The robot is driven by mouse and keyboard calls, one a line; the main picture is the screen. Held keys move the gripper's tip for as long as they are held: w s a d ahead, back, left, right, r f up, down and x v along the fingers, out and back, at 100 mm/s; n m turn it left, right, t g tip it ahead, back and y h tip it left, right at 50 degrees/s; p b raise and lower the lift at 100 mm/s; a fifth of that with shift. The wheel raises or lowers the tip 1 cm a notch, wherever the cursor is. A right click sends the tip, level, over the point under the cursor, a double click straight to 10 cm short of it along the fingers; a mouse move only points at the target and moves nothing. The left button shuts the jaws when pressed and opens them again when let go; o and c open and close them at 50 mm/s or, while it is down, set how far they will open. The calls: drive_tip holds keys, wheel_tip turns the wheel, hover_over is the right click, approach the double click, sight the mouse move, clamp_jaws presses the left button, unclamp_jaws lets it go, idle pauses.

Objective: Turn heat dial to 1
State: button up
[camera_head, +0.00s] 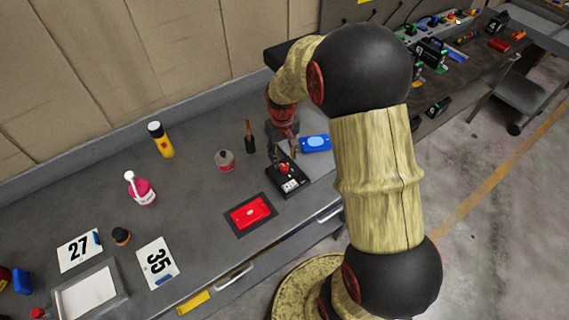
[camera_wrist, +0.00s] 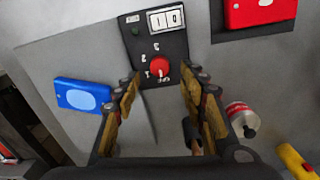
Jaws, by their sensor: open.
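The heat dial is a small round red knob (camera_wrist: 159,66) on a black control box (camera_wrist: 160,45), which also shows in the head view (camera_head: 288,183). The numbers 1, 2 and 3 curve along the dial's left side in the wrist view, with an OFF label below it. A pale mark on the knob seems to face the OFF side, but it is too small to be sure. My gripper (camera_wrist: 160,75) is open, its two wooden fingers on either side of the dial and apart from it. In the head view my gripper (camera_head: 285,152) hangs over the box's far end.
A blue case (camera_wrist: 83,95) lies left of the box in the wrist view. A red case (camera_head: 250,212) on a dark mat lies nearby. A grey-red can (camera_head: 225,160), a dark-handled tool (camera_head: 249,137) and a yellow bottle (camera_head: 160,140) stand on the bench. Bare bench (camera_head: 195,195) lies left of the mat.

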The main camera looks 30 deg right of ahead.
sight(284, 167)
wheel_tip(284, 167, down, 5)
drive_tip(key=shift+f+b, duration=0.1)
drive_tip(key=shift+b, duration=0.2)
drive_tip(key=c, duration=0.3)
drive_tip(key=c, duration=0.8)
